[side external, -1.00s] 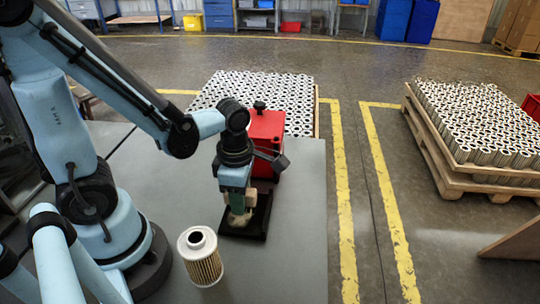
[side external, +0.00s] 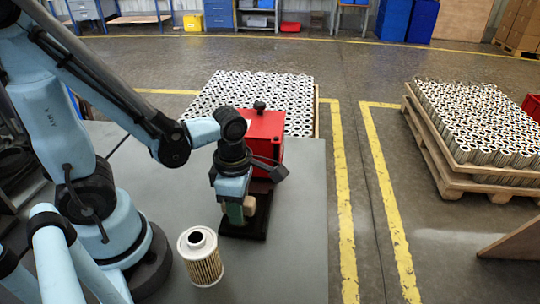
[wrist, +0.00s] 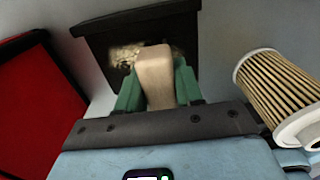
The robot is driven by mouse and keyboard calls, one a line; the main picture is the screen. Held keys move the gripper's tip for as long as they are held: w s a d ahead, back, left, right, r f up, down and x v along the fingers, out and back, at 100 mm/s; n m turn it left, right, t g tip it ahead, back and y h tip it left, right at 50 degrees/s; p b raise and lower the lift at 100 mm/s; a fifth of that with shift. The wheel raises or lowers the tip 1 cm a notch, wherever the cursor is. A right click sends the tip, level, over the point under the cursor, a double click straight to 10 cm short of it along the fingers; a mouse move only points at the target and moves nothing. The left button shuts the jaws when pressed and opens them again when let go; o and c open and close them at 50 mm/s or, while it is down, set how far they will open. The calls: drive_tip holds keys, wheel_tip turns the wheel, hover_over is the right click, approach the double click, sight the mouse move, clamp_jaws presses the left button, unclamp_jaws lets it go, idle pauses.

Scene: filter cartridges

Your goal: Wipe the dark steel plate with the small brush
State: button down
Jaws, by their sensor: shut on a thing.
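The dark steel plate (side external: 247,229) lies on the grey table, in front of the red box; it also shows at the top of the wrist view (wrist: 100,38). My gripper (side external: 237,212) is low over the plate's left part. In the wrist view my gripper (wrist: 158,90) has its green fingers shut on the tan handle of the small brush (wrist: 155,70). The brush's pale bristles (wrist: 122,55) are at the plate's surface; whether they press on it I cannot tell. In the side view the brush (side external: 250,206) is partly hidden by the fingers.
A filter cartridge (side external: 200,262) stands upright on the table (side external: 295,215), close to the plate's front left. The red box (side external: 264,135) stands just behind the plate. Pallets of cartridges (side external: 470,125) are beyond the table. The table's front right is clear.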

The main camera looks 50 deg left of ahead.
sight(241, 230)
drive_tip(key=w+a, duration=0.2)
drive_tip(key=a, duration=0.1)
drive_tip(key=shift+w, duration=0.4)
drive_tip(key=shift+w+a+f, duration=0.1)
drive_tip(key=shift+w+a, duration=0.1)
drive_tip(key=shift+w, duration=0.1)
drive_tip(key=shift+w+a, duration=0.5)
drive_tip(key=shift+a, duration=0.05)
drive_tip(key=shift+w+d, duration=0.5)
drive_tip(key=shift+w, duration=0.05)
drive_tip(key=shift+s+d, duration=1.35)
drive_tip(key=shift+s, duration=0.1)
drive_tip(key=shift+s+d, duration=1.55)
drive_tip(key=shift+d, duration=0.1)
drive_tip(key=shift+s+d, duration=0.25)
drive_tip(key=shift+s, duration=0.05)
drive_tip(key=shift+s+d, duration=0.2)
drive_tip(key=shift+s, duration=0.05)
drive_tip(key=shift+w+a, duration=3.55)
wheel_tip(241, 230, up, 3)
drive_tip(key=shift+s, duration=0.15)
drive_tip(key=shift+r, duration=2.75)
